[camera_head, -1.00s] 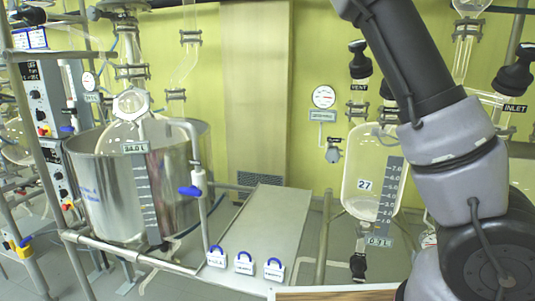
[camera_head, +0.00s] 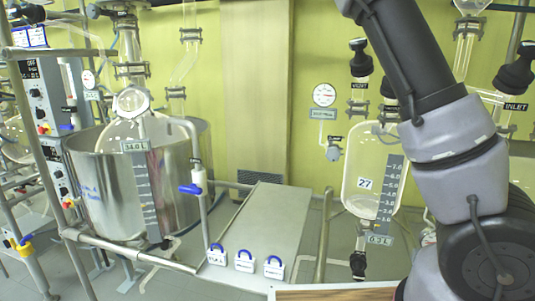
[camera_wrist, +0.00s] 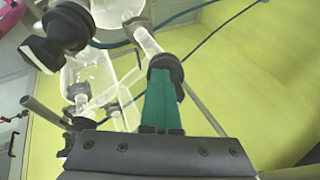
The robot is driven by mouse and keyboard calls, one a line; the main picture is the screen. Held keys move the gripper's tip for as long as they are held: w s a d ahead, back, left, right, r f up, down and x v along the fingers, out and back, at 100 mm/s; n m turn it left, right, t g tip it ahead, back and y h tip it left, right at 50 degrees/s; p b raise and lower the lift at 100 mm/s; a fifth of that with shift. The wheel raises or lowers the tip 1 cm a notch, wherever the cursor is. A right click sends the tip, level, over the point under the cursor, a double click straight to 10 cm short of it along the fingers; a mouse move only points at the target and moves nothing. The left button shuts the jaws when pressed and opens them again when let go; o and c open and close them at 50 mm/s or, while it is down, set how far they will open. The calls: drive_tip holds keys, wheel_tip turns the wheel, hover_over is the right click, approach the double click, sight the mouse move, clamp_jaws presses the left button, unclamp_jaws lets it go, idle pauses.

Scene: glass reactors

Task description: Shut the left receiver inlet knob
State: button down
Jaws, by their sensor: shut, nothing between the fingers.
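The left receiver (camera_head: 365,180) is a clear vessel marked 27 with a level scale, hanging right of centre in the head view. A black knob above a tag reading VENT (camera_head: 359,60) stands over it. A black knob with a pale face (camera_wrist: 55,38) is at upper left, apart from the fingers.
Another black knob, tagged INLET (camera_head: 514,68), stands at the far right behind my arm. A steel vat (camera_head: 100,190) and a bench (camera_head: 255,225) with several small padlock-like tags are at left and centre. A blue hose (camera_wrist: 200,10) crosses the wrist view; the yellow wall is behind.

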drive_tip(key=shift+w+d+r, duration=0.1)
drive_tip(key=shift+d+r, duration=0.05)
drive_tip(key=shift+d, duration=0.05)
drive_tip(key=shift+w+d+r, duration=0.25)
drive_tip(key=shift+w+r, duration=0.1)
drive_tip(key=shift+w, duration=0.25)
drive_tip(key=shift+w+a, duration=0.1)
drive_tip(key=v, duration=0.6)
drive_tip(key=shift+w+a, duration=0.2)
drive_tip(key=shift+a, duration=0.1)
drive_tip(key=shift+f, duration=0.1)
